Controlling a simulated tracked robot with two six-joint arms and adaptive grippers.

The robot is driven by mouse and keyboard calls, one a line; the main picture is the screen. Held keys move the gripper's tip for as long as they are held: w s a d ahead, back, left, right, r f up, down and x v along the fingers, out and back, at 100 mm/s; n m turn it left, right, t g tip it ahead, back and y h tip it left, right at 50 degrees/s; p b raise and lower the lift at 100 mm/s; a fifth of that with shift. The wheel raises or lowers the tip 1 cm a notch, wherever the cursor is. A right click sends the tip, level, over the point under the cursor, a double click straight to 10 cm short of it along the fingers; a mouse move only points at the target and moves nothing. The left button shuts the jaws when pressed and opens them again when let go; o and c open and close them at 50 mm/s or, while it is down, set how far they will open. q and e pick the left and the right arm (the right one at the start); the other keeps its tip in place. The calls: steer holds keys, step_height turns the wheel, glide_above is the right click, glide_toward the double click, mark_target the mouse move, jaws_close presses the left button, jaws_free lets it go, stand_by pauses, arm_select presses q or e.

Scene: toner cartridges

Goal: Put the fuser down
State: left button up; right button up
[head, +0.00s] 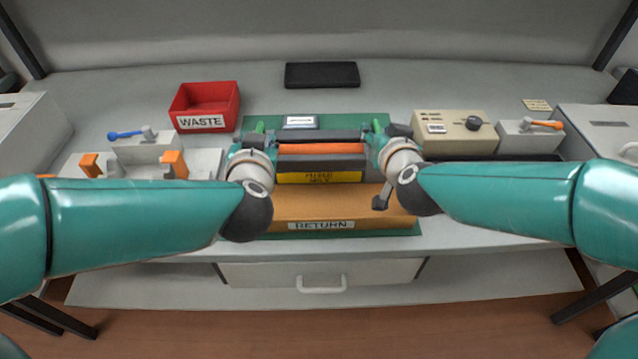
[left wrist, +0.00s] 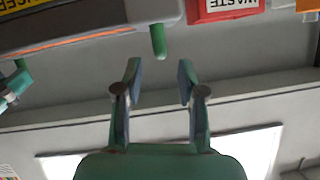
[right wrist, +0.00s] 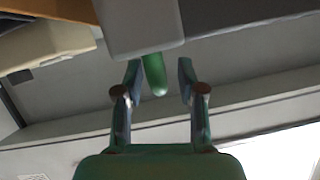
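The fuser (head: 321,162) is a long dark unit with an orange roller strip, a yellow label and green end handles. It sits level at the RETURN box (head: 330,206); whether it rests on something below is hidden. My left gripper (left wrist: 159,78) is open and empty, with the left green handle (left wrist: 158,42) just beyond its fingertips. My right gripper (right wrist: 157,78) is open, with the right green handle (right wrist: 153,72) between its fingers and gaps showing beside it. In the head view the arms reach in to both ends of the fuser, partly covering it.
A green mat (head: 400,229) lies under the box. A red WASTE bin (head: 207,103) stands at the back left. A beige unit with a knob (head: 455,133) stands to the right, and a grey fixture with orange clips (head: 140,162) to the left. A black pad (head: 321,75) lies behind.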

steer(key=shift+s, duration=0.1)
arm_select(q)
steer(key=v, duration=0.5)
steer(key=shift+s+r, duration=0.1)
steer(key=shift+s, duration=0.25)
arm_select(e)
steer(key=v, duration=1.1)
steer(key=shift+s, duration=0.35)
steer(key=shift+r, duration=0.15)
